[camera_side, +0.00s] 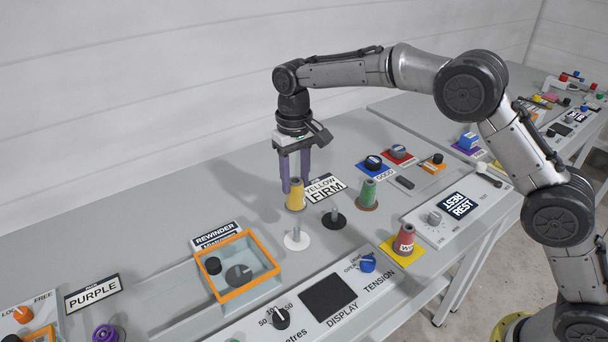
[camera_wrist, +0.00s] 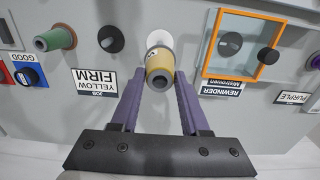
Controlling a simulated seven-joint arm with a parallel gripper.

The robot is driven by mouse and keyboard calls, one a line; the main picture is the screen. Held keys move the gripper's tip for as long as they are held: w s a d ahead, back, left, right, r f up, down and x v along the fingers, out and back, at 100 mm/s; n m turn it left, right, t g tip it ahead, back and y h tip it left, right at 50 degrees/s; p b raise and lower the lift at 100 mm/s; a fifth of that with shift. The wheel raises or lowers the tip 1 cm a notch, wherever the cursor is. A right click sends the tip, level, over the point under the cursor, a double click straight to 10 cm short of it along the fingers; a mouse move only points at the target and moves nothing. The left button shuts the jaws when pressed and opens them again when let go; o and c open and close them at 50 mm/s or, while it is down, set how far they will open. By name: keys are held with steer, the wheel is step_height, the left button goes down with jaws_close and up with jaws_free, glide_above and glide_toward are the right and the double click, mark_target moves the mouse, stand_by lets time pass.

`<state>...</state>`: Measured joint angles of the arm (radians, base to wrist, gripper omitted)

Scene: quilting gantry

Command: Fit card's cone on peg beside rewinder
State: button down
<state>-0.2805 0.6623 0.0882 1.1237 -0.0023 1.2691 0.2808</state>
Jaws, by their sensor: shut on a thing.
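The job card (camera_side: 324,188) reads YELLOW FIRM; it also shows in the wrist view (camera_wrist: 97,82). My gripper (camera_side: 294,188) points down, with its two purple fingers closed on the upper part of the yellow cone (camera_side: 296,200). The cone is upright in the side view and sits between the fingertips in the wrist view (camera_wrist: 160,68). The white-based peg (camera_side: 296,240) is just below the cone in the side view, beside the orange-framed rewinder (camera_side: 247,288). In the wrist view the cone partly covers the white base (camera_wrist: 158,38). The height gap is unclear.
A black-based peg (camera_side: 334,219) stands right of the white one. A green cone (camera_side: 368,194) and a red cone (camera_side: 404,238) stand further right. The control panel with the display (camera_side: 328,297) lies in front. A PURPLE card (camera_side: 94,293) is at left.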

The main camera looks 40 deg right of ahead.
glide_above(297, 228)
steer(key=shift+w+f, duration=0.1)
steer(key=shift+f, duration=2.8)
steer(key=shift+f, duration=2.8)
steer(key=shift+c, duration=1.6)
jaws_free()
step_height(297, 228, up, 14)
steer(key=shift+f, duration=0.1)
